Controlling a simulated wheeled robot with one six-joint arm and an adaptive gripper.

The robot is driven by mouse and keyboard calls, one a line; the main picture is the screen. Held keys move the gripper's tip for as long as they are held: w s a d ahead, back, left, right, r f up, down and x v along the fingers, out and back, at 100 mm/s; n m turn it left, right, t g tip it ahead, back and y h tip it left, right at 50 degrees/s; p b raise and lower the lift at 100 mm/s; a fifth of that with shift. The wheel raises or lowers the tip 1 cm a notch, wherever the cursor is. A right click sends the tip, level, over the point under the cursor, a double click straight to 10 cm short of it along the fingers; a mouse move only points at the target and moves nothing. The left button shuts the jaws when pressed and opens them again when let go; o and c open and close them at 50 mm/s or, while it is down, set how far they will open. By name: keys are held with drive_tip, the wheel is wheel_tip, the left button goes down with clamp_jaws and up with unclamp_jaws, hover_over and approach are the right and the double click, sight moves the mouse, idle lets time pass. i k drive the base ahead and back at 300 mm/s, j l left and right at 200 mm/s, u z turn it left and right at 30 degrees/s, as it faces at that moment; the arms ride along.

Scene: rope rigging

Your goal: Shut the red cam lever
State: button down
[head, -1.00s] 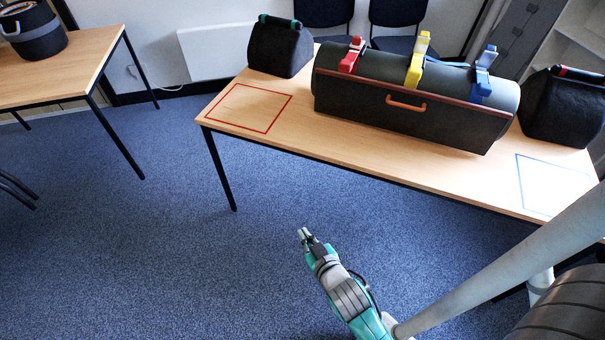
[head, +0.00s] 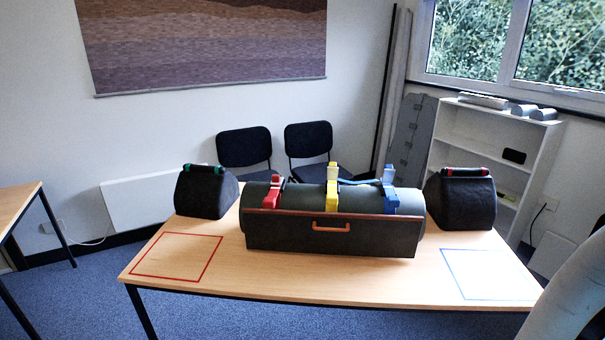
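The red cam lever (head: 274,190) sits on a red strap at the left end of a dark green roll, which lies in a dark holder (head: 290,236) with an orange handle on the table. From this angle I cannot tell clearly whether the red lever is raised or flat. The yellow cam lever (head: 332,187) is at the middle and stands up with a pale top. The blue cam lever (head: 389,189) is at the right and also stands up. My gripper is out of the head view; only a pale part of my own body shows at the lower right.
The wooden table (head: 190,293) has a red outlined square (head: 137,276) at left and a blue outlined one (head: 446,272) at right, both empty. Black bags stand left (head: 205,195) and right (head: 460,200) of the roll. Chairs and a shelf are behind.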

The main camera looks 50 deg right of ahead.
sight(276, 180)
drive_tip(key=k+j+z, duration=0.1)
drive_tip(key=z, duration=0.35)
drive_tip(key=k+z, duration=0.1)
drive_tip(key=z, duration=0.35)
drive_tip(key=k+z, duration=0.1)
drive_tip(key=z, duration=0.4)
